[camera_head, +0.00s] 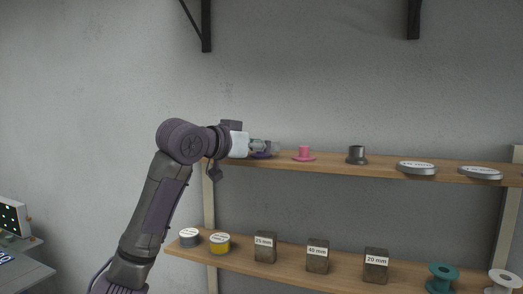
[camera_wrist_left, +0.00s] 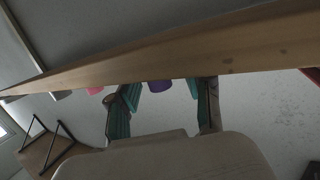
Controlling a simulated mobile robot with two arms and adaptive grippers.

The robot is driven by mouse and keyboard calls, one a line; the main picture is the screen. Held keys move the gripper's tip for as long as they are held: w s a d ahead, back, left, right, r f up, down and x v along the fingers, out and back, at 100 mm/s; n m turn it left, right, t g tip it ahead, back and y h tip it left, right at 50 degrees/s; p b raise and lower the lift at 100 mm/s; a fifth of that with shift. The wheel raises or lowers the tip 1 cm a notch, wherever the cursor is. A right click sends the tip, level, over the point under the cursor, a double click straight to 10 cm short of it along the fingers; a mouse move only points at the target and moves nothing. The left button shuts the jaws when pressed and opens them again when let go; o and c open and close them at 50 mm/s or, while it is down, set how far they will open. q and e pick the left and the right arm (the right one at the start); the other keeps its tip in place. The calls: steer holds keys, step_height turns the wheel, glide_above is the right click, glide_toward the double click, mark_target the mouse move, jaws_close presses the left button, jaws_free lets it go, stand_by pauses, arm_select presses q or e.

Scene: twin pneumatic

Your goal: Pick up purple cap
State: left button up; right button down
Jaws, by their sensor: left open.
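The purple cap (camera_head: 262,155) sits at the left end of the upper shelf, mostly hidden behind my left gripper (camera_head: 266,146). In the left wrist view, the purple cap (camera_wrist_left: 159,86) shows between the two teal-padded fingers of my left gripper (camera_wrist_left: 163,94), with a gap on each side. The shelf board hides part of it there. The left gripper is open and holds nothing. I cannot tell whether a finger touches the cap. My right gripper is not in view.
The upper shelf (camera_head: 330,160) also holds a pink cap (camera_head: 304,154), a dark grey flanged piece (camera_head: 357,155) and two grey labelled discs (camera_head: 417,167). The lower shelf (camera_head: 340,276) carries labelled blocks (camera_head: 317,257) and spools (camera_head: 220,244). A bracket (camera_head: 206,28) is on the wall above.

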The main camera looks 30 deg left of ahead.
arm_select(q)
steer(key=shift+s, duration=0.1)
steer(key=c, duration=0.9)
steer(key=shift+c, duration=0.2)
